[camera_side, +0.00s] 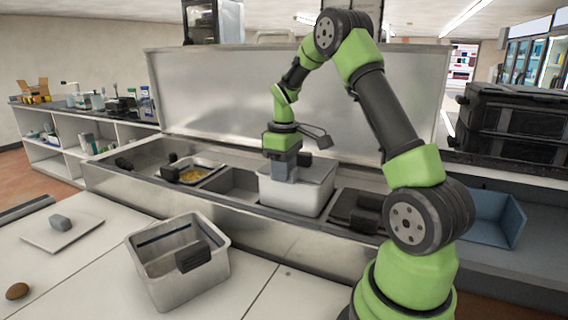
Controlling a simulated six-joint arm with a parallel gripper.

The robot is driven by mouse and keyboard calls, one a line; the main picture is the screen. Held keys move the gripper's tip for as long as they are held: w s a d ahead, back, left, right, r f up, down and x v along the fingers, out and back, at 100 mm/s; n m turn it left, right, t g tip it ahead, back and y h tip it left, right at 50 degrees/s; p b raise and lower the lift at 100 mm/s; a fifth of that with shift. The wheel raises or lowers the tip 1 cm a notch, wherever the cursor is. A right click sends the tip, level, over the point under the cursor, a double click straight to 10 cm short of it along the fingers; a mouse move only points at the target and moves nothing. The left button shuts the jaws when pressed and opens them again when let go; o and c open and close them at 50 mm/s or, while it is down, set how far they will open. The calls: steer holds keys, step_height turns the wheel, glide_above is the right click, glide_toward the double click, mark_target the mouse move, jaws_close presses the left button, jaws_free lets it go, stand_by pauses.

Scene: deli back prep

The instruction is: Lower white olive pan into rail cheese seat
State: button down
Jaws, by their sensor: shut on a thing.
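The white pan (312,198) is at the rail (140,192), between a dark open seat (236,184) on its left and a dark-lidded section (352,208) on its right. It looks upright and level. Its front wall overlaps the rail's front lip in the picture, so it appears raised rather than fully sunk. My gripper (285,172) points down and is shut on the pan at its near upper side. The fingertips and the pan's contents are mostly hidden. I cannot tell which seat is the cheese seat.
A pan with yellow food (200,172) sits in the rail at left. An empty-looking steel pan (180,285) with a black clip stands on the front counter. A white board (45,236) lies left. A blue bin (492,222) and black cases (510,125) are right. A raised steel lid (215,95) stands behind.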

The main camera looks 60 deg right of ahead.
steer(key=shift+f, duration=3.7)
stand_by(0.9)
steer(key=c, duration=0.8)
jaws_free()
steer(key=shift+r, duration=3.95)
